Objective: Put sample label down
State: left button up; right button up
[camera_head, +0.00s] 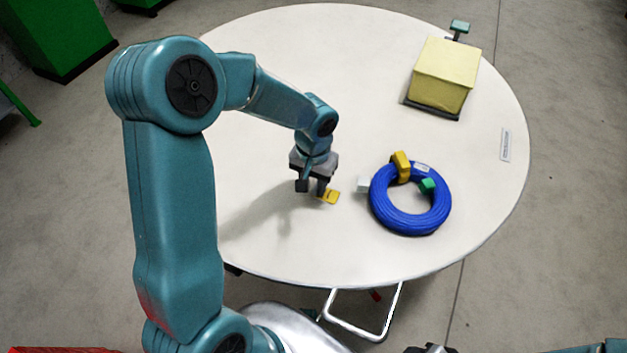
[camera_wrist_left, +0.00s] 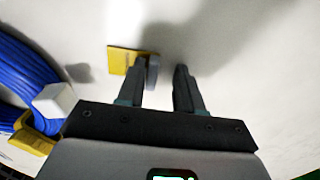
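The sample label, a small flat yellow tag (camera_head: 329,197), is at the white round table's surface, left of the blue cable coil (camera_head: 382,213). In the left wrist view the label (camera_wrist_left: 122,60) is beside the tip of the left-hand finger, with a small grey piece at its edge. My left gripper (camera_head: 314,190) points down just above the table beside the label. Its fingers (camera_wrist_left: 165,80) stand apart with bare table showing between them. Whether the label touches the finger I cannot tell. Of my right arm only bits show at the bottom edge.
A pale yellow box (camera_head: 444,75) stands on a dark base at the back right. The coil carries a yellow clip (camera_head: 402,166), a green piece (camera_head: 428,186) and a white block (camera_head: 363,184) at its left. A white strip (camera_head: 506,145) lies near the right edge. The table's left and back are clear.

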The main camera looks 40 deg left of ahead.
pick_arm(q)
jog(key=shift+r+p, duration=0.25)
jog(key=shift+p, duration=0.05)
notch_tip(320, 180, up, 12)
jog(key=p, duration=0.1)
jog(key=shift+f, duration=0.1)
jog(key=shift+s+d, duration=0.1)
dwell(0.5)
